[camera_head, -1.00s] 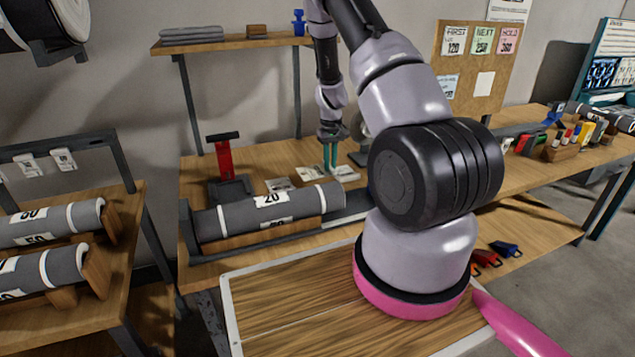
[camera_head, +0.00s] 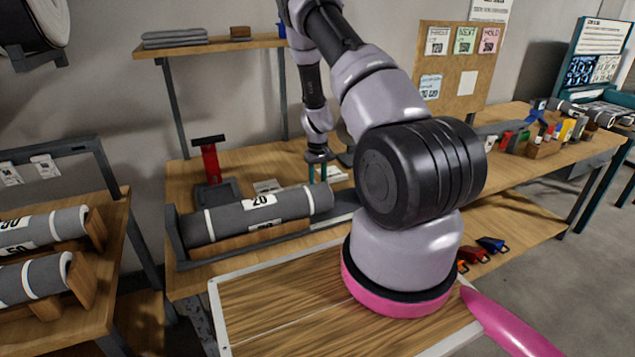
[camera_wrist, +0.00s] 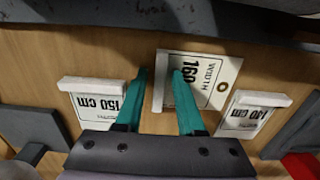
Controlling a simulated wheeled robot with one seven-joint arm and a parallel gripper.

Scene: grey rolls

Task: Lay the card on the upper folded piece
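A stack of grey folded pieces lies on the wall shelf; the upper folded piece (camera_head: 175,33) is on top. In the wrist view, three white cards with raised white bars lie on the wooden bench: a 160 card (camera_wrist: 208,72) in the middle, a 150 cm card (camera_wrist: 97,108) at left and one that seems to read 140 cm (camera_wrist: 243,117) at right. My gripper (camera_head: 318,172) is low over the bench behind the grey roll. Its teal fingers (camera_wrist: 160,95) are apart on either side of the 160 card's bar, with a gap on each side. The right finger covers part of that card.
A grey roll (camera_head: 235,215) marked 20 lies in a cradle in front of the cards. A red-posted tool (camera_head: 210,162) stands left of them. The shelf (camera_head: 215,44) also bears a small brown block (camera_head: 240,31). Other rolls (camera_head: 40,228) lie at left.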

